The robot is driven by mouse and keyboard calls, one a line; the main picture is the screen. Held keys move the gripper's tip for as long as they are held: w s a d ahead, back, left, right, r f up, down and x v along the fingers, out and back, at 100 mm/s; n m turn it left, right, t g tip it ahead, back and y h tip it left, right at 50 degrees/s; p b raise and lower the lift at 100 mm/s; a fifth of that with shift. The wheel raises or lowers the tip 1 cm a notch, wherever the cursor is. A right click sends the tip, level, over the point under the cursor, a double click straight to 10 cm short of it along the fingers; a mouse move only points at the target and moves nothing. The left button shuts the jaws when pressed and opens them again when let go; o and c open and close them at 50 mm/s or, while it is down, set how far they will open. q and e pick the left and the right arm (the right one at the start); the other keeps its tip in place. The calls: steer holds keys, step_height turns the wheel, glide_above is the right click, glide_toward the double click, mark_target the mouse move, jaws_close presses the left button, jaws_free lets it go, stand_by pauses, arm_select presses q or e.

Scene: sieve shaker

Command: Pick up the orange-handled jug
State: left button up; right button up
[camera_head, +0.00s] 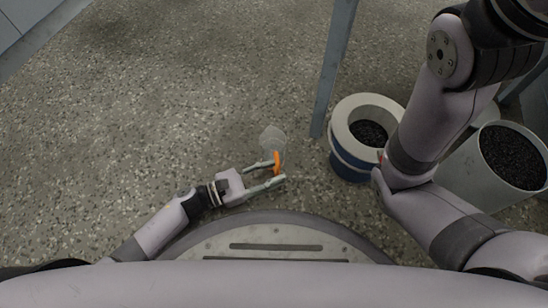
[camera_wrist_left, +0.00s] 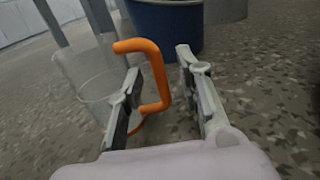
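The jug (camera_head: 272,138) is clear with an orange handle (camera_head: 277,162). It stands on the speckled floor in the head view, in front of my base. In the left wrist view the clear jug body (camera_wrist_left: 85,72) is at the left, and its orange handle (camera_wrist_left: 157,75) rises in the gap between the fingers, nearer the left finger. My left gripper (camera_head: 282,174) is open with its fingers on either side of the handle; it also shows in the left wrist view (camera_wrist_left: 160,85). I cannot tell whether a finger touches the handle.
A blue bucket with a white rim (camera_head: 345,115) holds dark granules, right of the jug. A grey bucket of dark granules (camera_head: 465,165) stands further right, partly behind my right arm. A grey-blue table leg (camera_head: 334,70) rises near the blue bucket. The floor left of the jug is clear.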

arm_select(q)
steer(key=shift+w+d, duration=0.15)
steer(key=shift+d, duration=0.1)
steer(key=shift+r, duration=0.1)
steer(key=shift+c, duration=0.4)
jaws_close()
